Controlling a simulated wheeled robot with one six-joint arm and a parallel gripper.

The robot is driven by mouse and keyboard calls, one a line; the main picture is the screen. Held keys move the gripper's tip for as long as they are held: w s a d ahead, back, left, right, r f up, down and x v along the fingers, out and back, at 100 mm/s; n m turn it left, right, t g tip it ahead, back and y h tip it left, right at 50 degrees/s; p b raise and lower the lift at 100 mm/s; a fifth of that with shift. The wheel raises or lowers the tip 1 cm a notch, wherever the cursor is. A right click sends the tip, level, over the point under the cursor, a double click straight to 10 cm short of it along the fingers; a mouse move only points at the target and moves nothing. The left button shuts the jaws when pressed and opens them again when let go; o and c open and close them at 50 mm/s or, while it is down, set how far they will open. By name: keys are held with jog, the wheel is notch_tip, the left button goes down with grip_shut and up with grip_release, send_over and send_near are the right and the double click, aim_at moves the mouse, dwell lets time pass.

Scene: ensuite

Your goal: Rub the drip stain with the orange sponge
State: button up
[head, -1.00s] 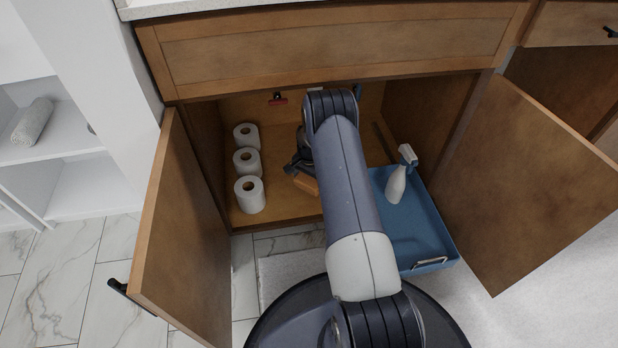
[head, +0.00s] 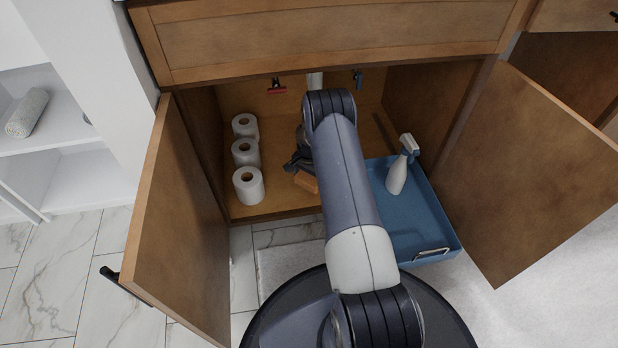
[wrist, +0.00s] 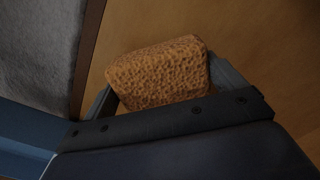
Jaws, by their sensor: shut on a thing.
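The orange sponge (wrist: 158,74) is a porous block held between the fingers of my gripper (wrist: 165,95) in the wrist view. The gripper is shut on it. In the head view the sponge (head: 307,181) shows beside my arm, low inside the open cabinet near its front edge, with my gripper (head: 297,166) partly hidden behind the arm. I cannot tell whether the sponge touches the cabinet floor (head: 281,201). I see no drip stain; my arm and the sponge cover part of the floor.
Several white paper rolls, the front one (head: 248,186), stand along the cabinet's left side. A blue pull-out tray (head: 425,222) with a spray bottle (head: 399,172) is at right. Open doors flank the cabinet, left (head: 180,225) and right (head: 535,175). A pipe (head: 315,81) hangs at the back.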

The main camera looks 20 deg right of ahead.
jog(key=shift+f, duration=1)
